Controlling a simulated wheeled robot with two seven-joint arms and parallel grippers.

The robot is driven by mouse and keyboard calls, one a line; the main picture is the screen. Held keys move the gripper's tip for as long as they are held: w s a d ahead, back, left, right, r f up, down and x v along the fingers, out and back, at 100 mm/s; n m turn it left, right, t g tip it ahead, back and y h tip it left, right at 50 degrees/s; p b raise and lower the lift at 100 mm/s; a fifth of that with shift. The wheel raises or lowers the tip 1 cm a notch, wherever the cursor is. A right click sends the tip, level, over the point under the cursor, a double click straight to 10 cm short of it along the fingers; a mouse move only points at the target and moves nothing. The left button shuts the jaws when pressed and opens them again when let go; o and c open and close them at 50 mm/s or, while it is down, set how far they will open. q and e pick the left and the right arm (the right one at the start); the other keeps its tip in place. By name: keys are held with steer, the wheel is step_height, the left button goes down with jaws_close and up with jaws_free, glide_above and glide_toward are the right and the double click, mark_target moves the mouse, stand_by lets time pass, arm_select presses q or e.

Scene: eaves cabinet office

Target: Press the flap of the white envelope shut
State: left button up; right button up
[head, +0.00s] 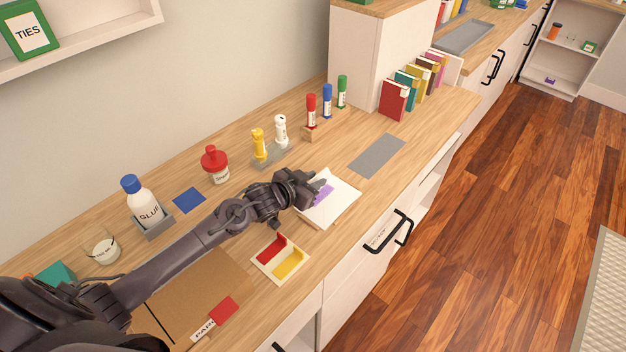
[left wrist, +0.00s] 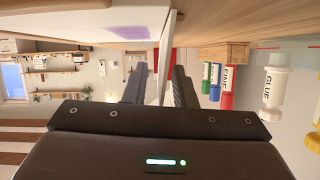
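The white envelope (head: 338,207) lies near the front edge of the counter, with a purple patch (head: 324,193) on its top. In the left wrist view, which is upside down, the white body with the purple patch (left wrist: 128,33) is at the top. A thin white panel, seemingly the flap (left wrist: 167,62), stands out from it. My left gripper (head: 318,184) is at the envelope's far left side. Its fingers (left wrist: 160,85) are apart, with the panel's edge showing in the gap; I cannot tell if they touch it. My right gripper is not in view.
A tray with red and yellow pieces (head: 262,263) and a brown folder (head: 200,290) lie to the left. Behind stand a glue bottle (head: 146,208), a red-lidded jar (head: 216,168), yellow and white bottles and several markers. A grey mat (head: 377,156) lies bare to the right.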

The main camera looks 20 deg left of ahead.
arm_select(q)
steer(key=v, duration=0.6)
steer(key=shift+s+a+b, duration=0.15)
steer(key=shift+s+b, duration=0.1)
steer(key=shift+b, duration=0.1)
steer(key=shift+s+a+r, duration=0.15)
steer(key=shift+s+r, duration=0.25)
steer(key=shift+s, duration=0.15)
steer(key=shift+r, duration=0.1)
